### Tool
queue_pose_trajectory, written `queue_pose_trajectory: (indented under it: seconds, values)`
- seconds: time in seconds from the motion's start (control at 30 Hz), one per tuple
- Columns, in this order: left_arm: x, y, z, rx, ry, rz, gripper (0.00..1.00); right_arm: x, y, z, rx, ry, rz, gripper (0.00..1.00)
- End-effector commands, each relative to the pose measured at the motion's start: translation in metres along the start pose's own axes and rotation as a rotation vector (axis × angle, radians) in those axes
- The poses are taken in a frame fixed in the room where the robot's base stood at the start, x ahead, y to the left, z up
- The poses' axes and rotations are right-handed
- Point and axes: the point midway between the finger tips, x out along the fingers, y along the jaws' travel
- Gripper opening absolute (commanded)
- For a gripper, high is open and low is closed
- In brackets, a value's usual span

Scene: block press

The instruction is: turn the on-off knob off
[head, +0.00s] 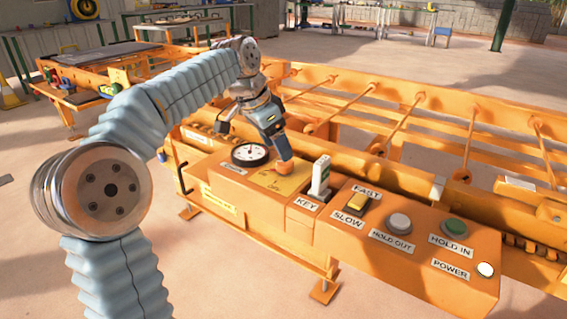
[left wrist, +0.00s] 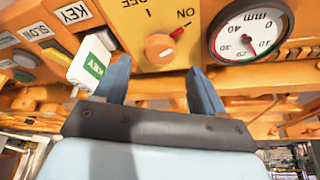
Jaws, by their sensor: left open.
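The on-off knob (left wrist: 159,48) is a round orange knob on a yellow plate, and its red pointer is turned toward the ON label. In the head view the knob (head: 283,168) shows just below my left gripper (head: 277,150). In the left wrist view, which sees the panel upside down, my left gripper (left wrist: 157,70) is open. Its two blue fingers are apart, one to each side of the knob's near edge, with nothing held between them. I cannot tell whether a finger touches the knob. My right gripper is not in view.
A white key (head: 320,177) stands up close to the knob on one side, near one finger. A round gauge (head: 250,153) is on the other side.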

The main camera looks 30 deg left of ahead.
Motion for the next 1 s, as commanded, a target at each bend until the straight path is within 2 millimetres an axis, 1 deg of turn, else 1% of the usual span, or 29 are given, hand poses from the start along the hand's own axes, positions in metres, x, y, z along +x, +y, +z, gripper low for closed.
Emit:
queue_pose_trajectory:
  seconds: [0.03, 0.1, 0.23, 0.4, 0.63, 0.67, 0.7, 1.0]
  values:
    - [0.014, 0.000, 0.001, 0.000, -0.002, 0.002, 0.70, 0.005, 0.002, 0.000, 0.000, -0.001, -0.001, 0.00]
    - [0.026, 0.001, 0.001, 0.000, -0.002, 0.002, 0.70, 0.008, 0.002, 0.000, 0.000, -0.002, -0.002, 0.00]
    - [0.042, 0.000, 0.000, 0.000, -0.001, 0.001, 0.70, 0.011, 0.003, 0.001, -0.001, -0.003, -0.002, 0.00]
    - [0.050, 0.000, 0.000, 0.000, 0.001, 0.000, 0.70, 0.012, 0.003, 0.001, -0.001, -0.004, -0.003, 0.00]
    - [0.050, 0.000, -0.001, 0.000, 0.001, 0.000, 0.70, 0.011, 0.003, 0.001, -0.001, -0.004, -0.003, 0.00]
    - [0.050, 0.000, -0.001, 0.000, 0.001, 0.000, 0.67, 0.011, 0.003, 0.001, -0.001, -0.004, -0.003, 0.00]
    - [0.050, 0.000, -0.001, 0.000, 0.001, 0.000, 0.61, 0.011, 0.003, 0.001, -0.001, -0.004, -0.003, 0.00]
    - [0.050, 0.000, 0.000, 0.000, 0.000, 0.000, 0.16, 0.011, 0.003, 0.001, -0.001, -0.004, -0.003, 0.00]
